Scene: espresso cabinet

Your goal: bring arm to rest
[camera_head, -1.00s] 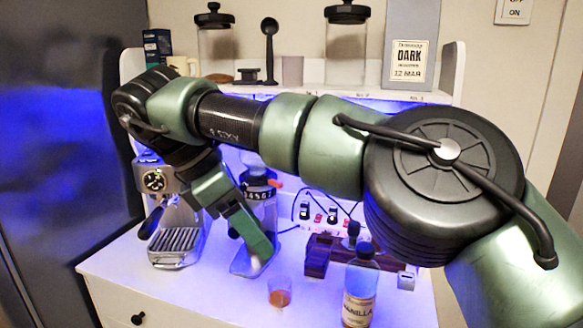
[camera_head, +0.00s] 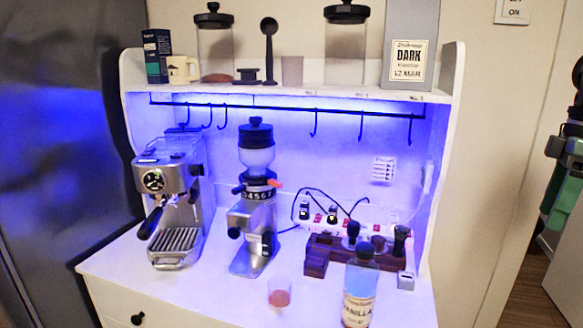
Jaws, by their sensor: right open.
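Most of my right arm is out of the picture. My left gripper is not in view.
The white cabinet top holds an espresso machine (camera_head: 172,200), a grinder (camera_head: 257,205), a small glass (camera_head: 279,293), a vanilla bottle (camera_head: 360,290) and a wooden tool stand (camera_head: 318,258). Jars and a DARK bag (camera_head: 408,45) stand on the shelf. Space before the cabinet is clear.

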